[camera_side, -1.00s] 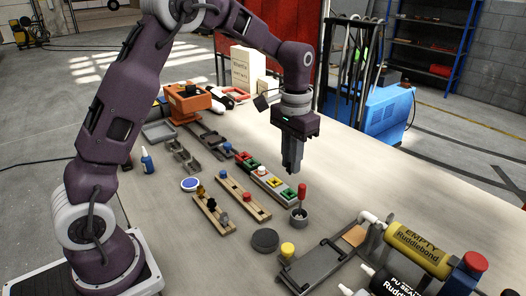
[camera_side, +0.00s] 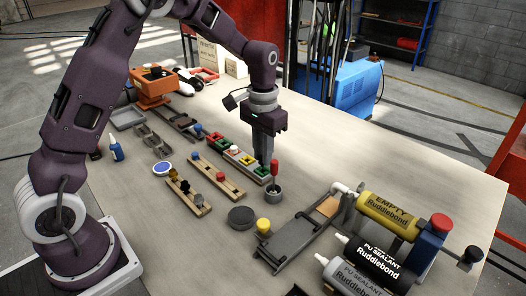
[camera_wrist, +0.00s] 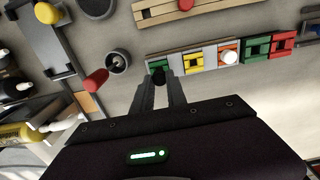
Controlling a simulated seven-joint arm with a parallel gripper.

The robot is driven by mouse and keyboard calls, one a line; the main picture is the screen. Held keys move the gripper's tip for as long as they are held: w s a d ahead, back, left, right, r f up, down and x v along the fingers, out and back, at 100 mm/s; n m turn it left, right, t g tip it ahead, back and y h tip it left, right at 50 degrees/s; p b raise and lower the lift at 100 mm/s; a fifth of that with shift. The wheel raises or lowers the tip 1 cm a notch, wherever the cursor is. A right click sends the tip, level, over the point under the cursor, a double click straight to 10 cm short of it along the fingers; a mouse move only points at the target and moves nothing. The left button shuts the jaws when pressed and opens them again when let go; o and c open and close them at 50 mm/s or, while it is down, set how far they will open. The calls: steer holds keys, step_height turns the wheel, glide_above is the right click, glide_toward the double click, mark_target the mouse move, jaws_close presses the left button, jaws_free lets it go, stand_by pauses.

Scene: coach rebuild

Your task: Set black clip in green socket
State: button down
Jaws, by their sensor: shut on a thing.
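My gripper (camera_side: 264,164) points straight down at the near end of the socket strip, and it also shows in the wrist view (camera_wrist: 159,84). Its fingers are shut on the black clip (camera_wrist: 158,75), a small dark piece between the fingertips, mostly hidden by them. The green socket (camera_wrist: 154,64) at the strip's end lies right at the fingertips; it also shows in the side view (camera_side: 262,172). The clip is at or just over this socket; I cannot tell whether it is seated.
Beside it on the strip are a yellow socket (camera_wrist: 194,61) and an orange one holding a white piece (camera_wrist: 229,57). Beyond are a separate green block (camera_wrist: 257,46) and a red block (camera_wrist: 283,42). A grey cup (camera_side: 273,192) with a red-handled tool (camera_side: 274,168) stands close to my fingers.

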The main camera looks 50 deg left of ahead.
steer(key=shift+f, duration=1.05)
stand_by(1.9)
steer(key=c, duration=0.9)
jaws_free()
steer(key=shift+o, duration=0.2)
steer(key=shift+r, duration=3)
steer(key=shift+s+r, duration=0.1)
steer(key=s+d+r+t, duration=0.3)
steer(key=s+r, duration=0.9)
steer(key=s, duration=0.2)
steer(key=s+t, duration=0.2)
steer(key=s, duration=1.2)
steer(key=shift+d+f+t, duration=0.3)
steer(key=shift+f, duration=0.1)
